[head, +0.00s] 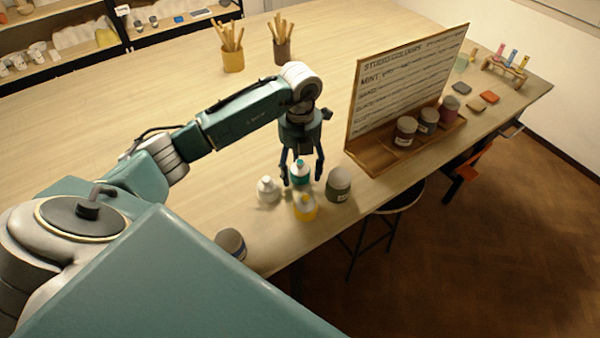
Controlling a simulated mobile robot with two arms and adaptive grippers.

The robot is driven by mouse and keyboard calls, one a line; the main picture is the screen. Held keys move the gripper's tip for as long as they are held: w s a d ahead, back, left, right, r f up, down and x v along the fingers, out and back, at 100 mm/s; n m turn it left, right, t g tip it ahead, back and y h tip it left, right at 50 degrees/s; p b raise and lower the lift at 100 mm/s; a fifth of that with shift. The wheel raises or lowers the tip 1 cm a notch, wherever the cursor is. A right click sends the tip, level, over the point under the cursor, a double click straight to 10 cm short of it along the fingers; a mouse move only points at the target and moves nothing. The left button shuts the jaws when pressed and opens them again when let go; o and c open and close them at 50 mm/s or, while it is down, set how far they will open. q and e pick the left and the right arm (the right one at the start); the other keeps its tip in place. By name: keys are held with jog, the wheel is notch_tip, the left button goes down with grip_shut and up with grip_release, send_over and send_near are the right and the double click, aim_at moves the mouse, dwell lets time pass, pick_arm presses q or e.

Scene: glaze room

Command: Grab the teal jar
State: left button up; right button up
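The teal jar (300,178), small with a pale top, stands upright on the wooden table, among other jars near the table's front edge. My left gripper (302,180) points down over it. Its two fingers are spread, one to the left and one to the right of the teal jar. A gap shows between the right finger and the jar; on the left I cannot tell whether the finger touches. My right gripper is not in view.
Close around it stand a white jar (268,190), a yellow jar (305,208) and a grey-green jar (338,185). A grey jar (231,243) stands nearer. A sign board (405,85) with a jar rack is at right. The table's left middle is clear.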

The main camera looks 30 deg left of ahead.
pick_arm(q)
jog(key=c, duration=1.2)
jog(key=shift+r, duration=0.1)
